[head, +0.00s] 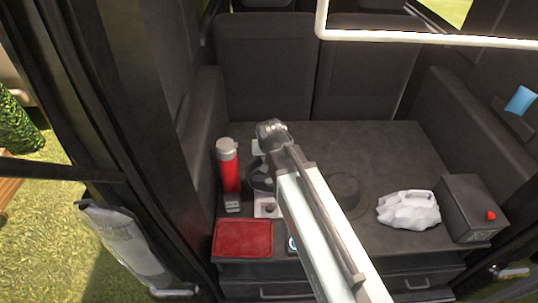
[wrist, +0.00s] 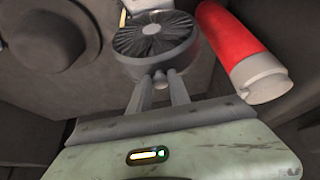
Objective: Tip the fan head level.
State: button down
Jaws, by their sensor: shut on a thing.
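A small fan has a dark round head (wrist: 152,38) with a ribbed grille, seen at the top middle of the wrist view. Its grille faces up towards the wrist camera, tilted rather than upright. In the head view the fan head (head: 262,178) is partly hidden behind my arm, with the pale fan base (head: 266,207) below it. My gripper (wrist: 160,84) is shut at the near rim of the fan head, a small round knob showing between its two fingers. The exact contact is hard to see. In the head view my fingertips are hidden.
A red flask (head: 228,170) stands close left of the fan; it also shows in the wrist view (wrist: 235,45). A red tray (head: 243,238) lies in front. A white jug-like bag (head: 408,208) and a dark box (head: 472,205) with a red button are at right.

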jog(key=shift+s+d+f, duration=0.1)
jog(key=shift+s, duration=0.1)
jog(key=c, duration=1.2)
grip_release()
jog(key=shift+c, duration=0.2)
jog(key=p+v, duration=0.7)
jog(key=shift+r, duration=0.4)
jog(key=shift+s, duration=0.1)
